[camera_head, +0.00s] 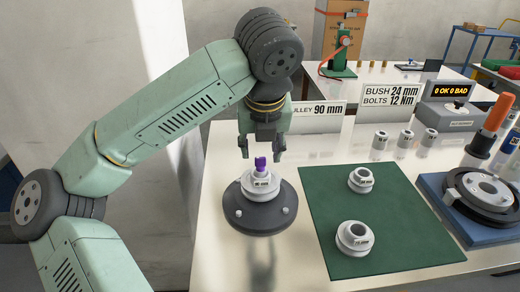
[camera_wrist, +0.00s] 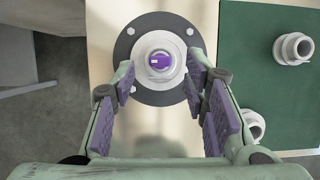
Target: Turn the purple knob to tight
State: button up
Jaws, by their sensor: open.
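The purple knob (camera_head: 261,163) stands on top of a white hub (camera_head: 261,184), which sits at the middle of a dark round base (camera_head: 240,215) on the table. In the wrist view, the knob (camera_wrist: 160,61) shows from above with a pale line across its face, running about left to right. My gripper (camera_head: 262,155) is above the knob, fingers pointing down, open and empty. In the wrist view, my gripper's padded fingers (camera_wrist: 160,84) lie to either side of the hub, apart from the knob. I cannot read any tight mark.
A green mat (camera_head: 395,230) with two white flanged bushes (camera_head: 354,237) lies to the right. Several small metal cylinders (camera_head: 405,138), a counter display (camera_head: 449,103) and sign cards (camera_head: 318,112) stand behind. A blue fixture (camera_head: 470,215) with a dark ring is at far right.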

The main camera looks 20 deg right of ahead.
aim_at(261, 158)
jog(key=shift+x, duration=1.65)
jog(key=shift+r, duration=0.1)
grip_shut()
